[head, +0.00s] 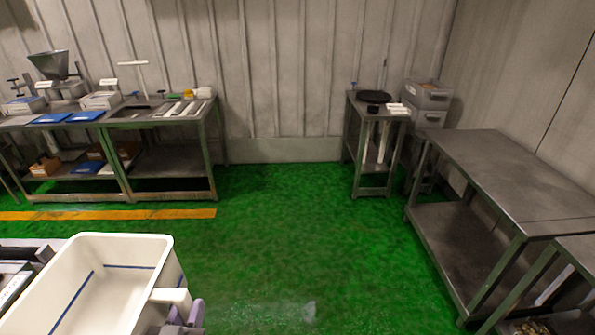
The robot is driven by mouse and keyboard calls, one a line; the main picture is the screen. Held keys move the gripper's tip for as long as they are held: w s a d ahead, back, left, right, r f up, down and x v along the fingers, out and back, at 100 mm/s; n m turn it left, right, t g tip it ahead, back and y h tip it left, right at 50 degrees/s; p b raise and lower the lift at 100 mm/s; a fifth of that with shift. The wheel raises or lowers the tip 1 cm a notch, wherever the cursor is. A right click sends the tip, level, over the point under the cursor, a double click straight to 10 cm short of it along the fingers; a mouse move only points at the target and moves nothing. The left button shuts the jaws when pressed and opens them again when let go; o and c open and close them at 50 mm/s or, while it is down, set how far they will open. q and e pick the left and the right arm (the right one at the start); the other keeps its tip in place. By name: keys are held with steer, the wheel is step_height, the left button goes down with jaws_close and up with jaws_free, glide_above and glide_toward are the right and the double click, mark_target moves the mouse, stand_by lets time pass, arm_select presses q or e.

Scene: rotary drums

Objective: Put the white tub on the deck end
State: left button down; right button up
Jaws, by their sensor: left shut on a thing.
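The white tub (125,240) is a deep, open rectangular box at the lower left, cut off by the bottom edge. It has blue lines on its inner walls and looks empty. A white handle-like part (170,296) juts out on its right side. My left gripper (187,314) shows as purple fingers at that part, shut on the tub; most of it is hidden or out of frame. My right gripper is not in view. A bare grey metal bench (500,180) stands at the right; I cannot tell whether its end is the deck end.
Green floor (300,220) lies clear in the middle. A cluttered workbench (165,120) stands at the back left. A yellow stripe (110,214) crosses the floor.

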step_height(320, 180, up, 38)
steer(key=p, duration=3.7)
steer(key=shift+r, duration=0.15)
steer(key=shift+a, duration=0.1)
